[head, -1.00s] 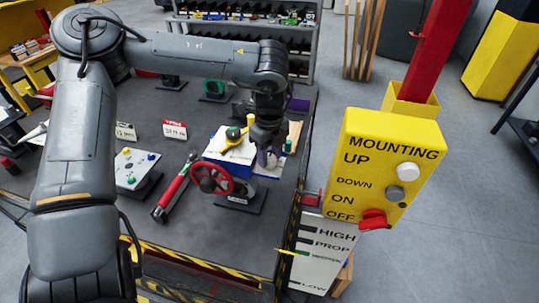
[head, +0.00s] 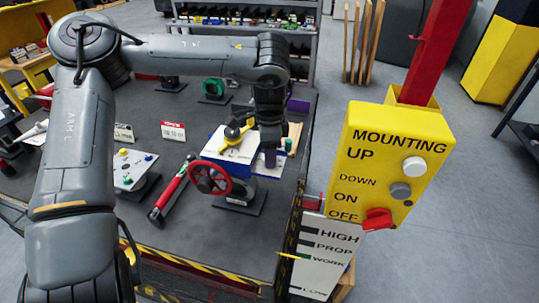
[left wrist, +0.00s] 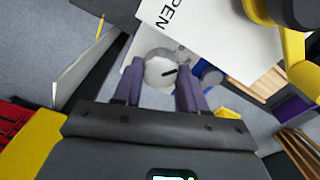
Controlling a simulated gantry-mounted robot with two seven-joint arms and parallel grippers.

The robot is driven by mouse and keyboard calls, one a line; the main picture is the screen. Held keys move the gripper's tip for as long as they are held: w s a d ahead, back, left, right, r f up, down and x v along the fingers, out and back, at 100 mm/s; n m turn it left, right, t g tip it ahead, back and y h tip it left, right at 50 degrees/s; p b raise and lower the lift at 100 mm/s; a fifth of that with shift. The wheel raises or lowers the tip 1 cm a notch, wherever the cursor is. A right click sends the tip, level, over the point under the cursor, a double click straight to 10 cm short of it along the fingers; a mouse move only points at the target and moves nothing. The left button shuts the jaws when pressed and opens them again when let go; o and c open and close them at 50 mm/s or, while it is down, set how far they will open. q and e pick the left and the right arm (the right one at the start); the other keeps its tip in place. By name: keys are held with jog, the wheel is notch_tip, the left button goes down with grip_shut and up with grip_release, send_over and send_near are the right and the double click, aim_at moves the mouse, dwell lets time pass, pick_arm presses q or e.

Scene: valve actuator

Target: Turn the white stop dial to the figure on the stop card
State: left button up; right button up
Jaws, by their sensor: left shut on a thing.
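The white stop dial (left wrist: 158,73), round with a black index mark, sits between the purple fingers of my left gripper (left wrist: 160,88) in the left wrist view. The gripper is shut on it. In the head view my left gripper (head: 270,158) reaches down at the right of the blue-and-white actuator (head: 237,151) and hides the dial. A small white card with a red header (head: 173,132) stands on the bench further left; I cannot read its print surely. My right gripper is not in view.
A red handwheel (head: 209,191) stands in front of the actuator, with a yellow lever (head: 237,131) on top. A red-handled tool (head: 168,196) lies to its left. A yellow MOUNTING box (head: 390,150) stands at the right. A white plate reading "PEN" (left wrist: 205,35) lies close to the fingers.

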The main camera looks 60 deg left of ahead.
pick_arm(q)
jog(key=shift+n+b, duration=0.45)
jog(key=shift+n, duration=1.15)
jog(key=o, duration=0.8)
notch_tip(320, 180, up, 11)
jog(key=shift+f+p, duration=0.1)
jog(key=shift+p, duration=0.65)
